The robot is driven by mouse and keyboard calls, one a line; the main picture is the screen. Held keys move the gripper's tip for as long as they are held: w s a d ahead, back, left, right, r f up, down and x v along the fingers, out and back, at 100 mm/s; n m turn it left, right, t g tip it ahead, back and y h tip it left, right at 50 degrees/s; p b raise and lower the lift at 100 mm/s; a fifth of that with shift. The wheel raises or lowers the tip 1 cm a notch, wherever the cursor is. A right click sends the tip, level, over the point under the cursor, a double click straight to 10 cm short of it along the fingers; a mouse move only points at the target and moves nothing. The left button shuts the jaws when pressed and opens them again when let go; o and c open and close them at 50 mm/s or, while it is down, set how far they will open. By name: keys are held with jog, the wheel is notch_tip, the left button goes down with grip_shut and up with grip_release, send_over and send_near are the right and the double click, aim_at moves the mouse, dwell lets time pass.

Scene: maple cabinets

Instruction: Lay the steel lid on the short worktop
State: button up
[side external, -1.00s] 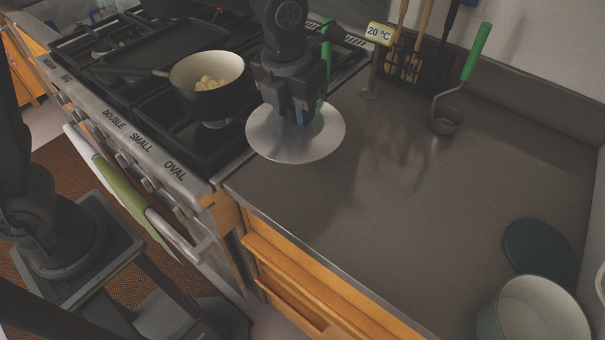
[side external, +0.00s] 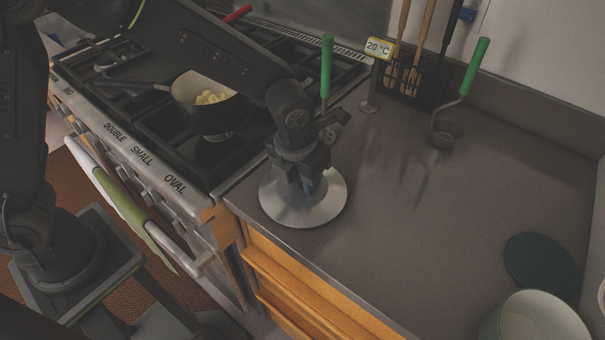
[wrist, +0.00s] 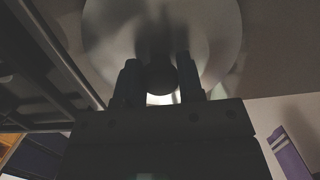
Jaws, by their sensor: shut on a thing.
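The steel lid (side external: 328,203) is a round, shiny disc at the left end of the grey worktop (side external: 430,220), close to its front edge and beside the stove. My gripper (side external: 307,188) is above the lid and shut on its knob. In the wrist view the lid (wrist: 215,45) fills the top, with its dark knob (wrist: 160,78) between my two fingers (wrist: 158,85). The lid looks about level and low over the worktop. I cannot tell whether it touches the surface.
A green-handled ladle (side external: 446,125), a utensil rack (side external: 410,78) and a 20 °C sign (side external: 380,48) are at the back. A white pot (side external: 535,318) and a dark teal disc (side external: 541,262) are front right. Mid-worktop is clear.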

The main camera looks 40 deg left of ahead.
aim_at(297, 192)
jog(key=shift+f, duration=0.1)
jog(key=o, duration=1.1)
jog(key=shift+c, duration=0.2)
notch_tip(297, 192, up, 12)
jog(key=s, duration=0.2)
